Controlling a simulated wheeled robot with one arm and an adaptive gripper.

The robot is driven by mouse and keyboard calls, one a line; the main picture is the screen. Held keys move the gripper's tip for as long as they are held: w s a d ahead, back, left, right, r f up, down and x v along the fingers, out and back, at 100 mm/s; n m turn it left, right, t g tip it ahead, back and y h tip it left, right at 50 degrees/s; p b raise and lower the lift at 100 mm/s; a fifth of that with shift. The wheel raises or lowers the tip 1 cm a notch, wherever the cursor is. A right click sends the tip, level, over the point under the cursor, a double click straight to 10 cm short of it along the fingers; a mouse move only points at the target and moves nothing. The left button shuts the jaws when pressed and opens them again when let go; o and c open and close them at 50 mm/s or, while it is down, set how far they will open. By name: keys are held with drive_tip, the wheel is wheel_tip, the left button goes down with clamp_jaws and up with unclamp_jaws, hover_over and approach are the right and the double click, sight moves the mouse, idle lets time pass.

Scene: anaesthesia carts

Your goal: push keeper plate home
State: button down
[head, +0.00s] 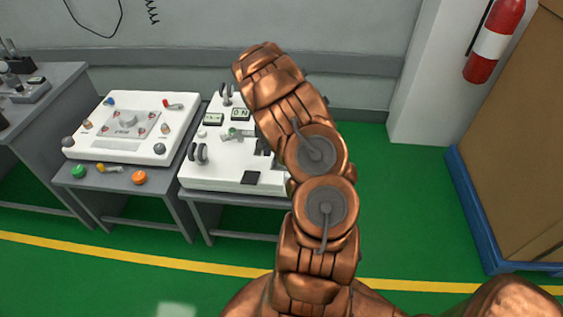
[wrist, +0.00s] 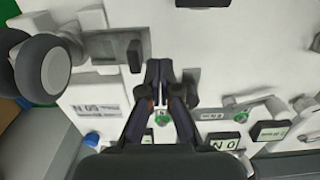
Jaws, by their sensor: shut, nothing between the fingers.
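My gripper (wrist: 158,68) is shut and empty in the wrist view, its fingertips close together over the white panel (wrist: 250,50). A grey sliding bar with a dark end block (wrist: 134,56) lies left of the fingertips. A small grey plate (wrist: 190,76) lies just right of them. I cannot tell for sure which of these is the keeper plate, or whether the fingertips touch either. In the head view the white panel (head: 218,173) stands on a grey table, and my arm covers its right part and hides the gripper.
Dark round knobs (wrist: 42,66) stand up at the left of the wrist view. Small display boxes (wrist: 270,130) and a grey lever (wrist: 228,112) lie near the gripper. A second white panel (head: 92,147) stands left in the head view.

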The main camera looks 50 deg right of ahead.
sight(268, 165)
drive_tip(key=shift+f, duration=0.2)
idle(0.5)
drive_tip(key=shift+f+b, duration=1.05)
drive_tip(key=shift+f, duration=1.05)
drive_tip(key=shift+s+d+b, duration=0.15)
drive_tip(key=shift+s+d, duration=0.5)
drive_tip(key=shift+s, duration=0.3)
drive_tip(key=shift+s+d+b, duration=0.15)
drive_tip(key=shift+s+d, duration=0.5)
drive_tip(key=shift+s, duration=0.3)
drive_tip(key=shift+w+a, duration=0.35)
drive_tip(key=shift+w, duration=0.2)
drive_tip(key=shift+r, duration=0.1)
drive_tip(key=shift+r, duration=4.4)
drive_tip(key=shift+a+r, duration=0.1)
